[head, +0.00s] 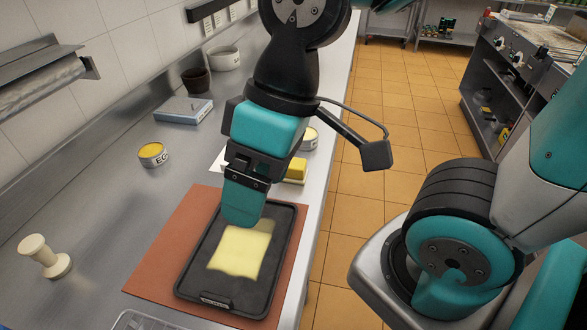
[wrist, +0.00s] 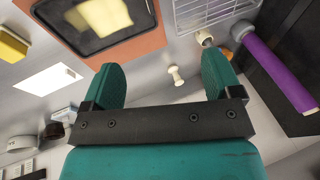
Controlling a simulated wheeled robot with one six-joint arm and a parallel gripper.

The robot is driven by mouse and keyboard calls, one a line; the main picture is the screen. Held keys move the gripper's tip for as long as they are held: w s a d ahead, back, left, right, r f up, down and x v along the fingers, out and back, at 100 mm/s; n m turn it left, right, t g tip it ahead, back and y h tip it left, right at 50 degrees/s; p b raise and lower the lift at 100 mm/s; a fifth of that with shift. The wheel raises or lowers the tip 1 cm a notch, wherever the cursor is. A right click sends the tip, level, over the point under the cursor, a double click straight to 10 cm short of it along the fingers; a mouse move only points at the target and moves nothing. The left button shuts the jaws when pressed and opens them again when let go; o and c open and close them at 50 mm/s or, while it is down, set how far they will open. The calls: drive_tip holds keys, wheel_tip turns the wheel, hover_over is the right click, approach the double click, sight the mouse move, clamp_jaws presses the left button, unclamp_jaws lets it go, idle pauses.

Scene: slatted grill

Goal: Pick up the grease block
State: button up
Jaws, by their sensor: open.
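A yellow block (head: 296,169), which fits the grease block, sits on the counter behind the dark tray, right of my gripper. In the wrist view the yellow block (wrist: 12,48) is at the left edge, partly cut off, outside the fingers. My gripper (head: 243,217) points down over the far part of the dark tray (head: 190,270). In the wrist view its fingers (wrist: 162,78) are spread apart with nothing between them. A pale yellow, soft-edged square patch (head: 240,252) lies on the tray; my gripper covers the tray's far end.
The tray rests on a reddish-brown board (head: 152,272). A white knobbed tool (head: 45,258) stands at left. A yellow-topped tin (head: 153,155), a blue-white box (head: 184,110) and a dark cup (head: 196,80) stand farther back. A wire rack (head: 145,321) is in front. A purple-handled tool (wrist: 280,75) shows in the wrist view.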

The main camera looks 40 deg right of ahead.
drive_tip(key=shift+o, duration=1.5)
drive_tip(key=w+d+f+m+h+b, duration=0.1)
drive_tip(key=w+d+f+m, duration=0.1)
drive_tip(key=w+d+m, duration=0.2)
drive_tip(key=w+d+f+m+h+b, duration=0.1)
drive_tip(key=w+d+m, duration=0.3)
drive_tip(key=w, duration=0.5)
drive_tip(key=shift+w+d+f+t, duration=0.2)
drive_tip(key=shift+w+f+t, duration=0.1)
drive_tip(key=shift+f, duration=0.2)
drive_tip(key=m+h+b, duration=0.1)
drive_tip(key=m+h, duration=0.1)
drive_tip(key=m, duration=0.7)
hover_over(293, 164)
wheel_tip(293, 164, down, 6)
drive_tip(key=f, duration=0.3)
drive_tip(key=f+p, duration=0.1)
drive_tip(key=f, duration=0.7)
drive_tip(key=shift+w+f, duration=0.2)
drive_tip(key=shift+w, duration=0.05)
drive_tip(key=shift+s+f+p, duration=0.2)
drive_tip(key=shift+f+p, duration=0.85)
drive_tip(key=shift+f, duration=1.85)
